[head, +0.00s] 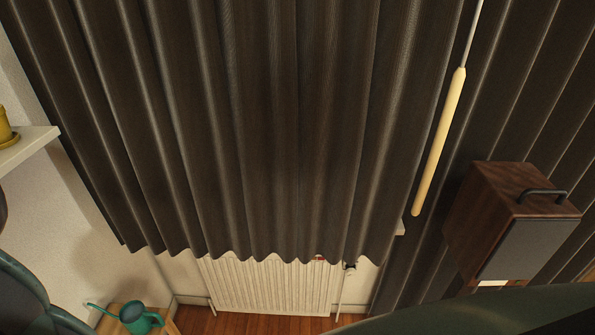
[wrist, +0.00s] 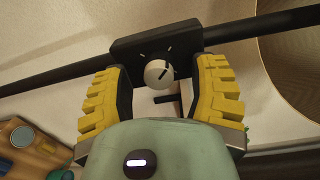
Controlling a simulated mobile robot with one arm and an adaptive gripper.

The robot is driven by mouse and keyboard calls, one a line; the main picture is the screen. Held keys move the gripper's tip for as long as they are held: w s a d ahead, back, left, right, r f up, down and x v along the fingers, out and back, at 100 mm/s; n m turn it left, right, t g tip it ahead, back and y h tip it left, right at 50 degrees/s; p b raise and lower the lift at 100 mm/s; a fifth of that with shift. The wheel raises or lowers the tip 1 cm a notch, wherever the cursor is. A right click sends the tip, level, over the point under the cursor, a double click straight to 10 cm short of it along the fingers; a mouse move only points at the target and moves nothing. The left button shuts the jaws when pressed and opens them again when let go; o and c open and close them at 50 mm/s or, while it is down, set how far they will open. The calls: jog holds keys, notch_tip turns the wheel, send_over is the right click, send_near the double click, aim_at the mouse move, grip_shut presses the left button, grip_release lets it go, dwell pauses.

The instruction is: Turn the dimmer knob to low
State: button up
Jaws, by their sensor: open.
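The dimmer knob (wrist: 158,74) is a small, round, pale knob with a dark pointer line slanting to the upper right. It sits on a black box (wrist: 128,54) with faint light tick marks around the knob. My gripper (wrist: 159,66) is open, with one yellow ribbed finger on each side of the knob. Visible gaps separate both fingers from the knob. Whether the fingertips reach the knob's depth is hard to tell. The knob and gripper fingers do not show in the head view.
A black rod (wrist: 262,25) crosses behind the box. A round woven shade (wrist: 295,60) is at the upper right. The head view shows dark curtains (head: 260,130), a pale wand (head: 438,142), a wooden speaker-like box (head: 485,205), a radiator (head: 270,285) and a green watering can (head: 140,318).

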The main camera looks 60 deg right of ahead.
jog(key=shift+s, duration=0.1)
jog(key=v, duration=0.7)
jog(key=shift+s+d, duration=0.15)
dwell(0.3)
dwell(0.4)
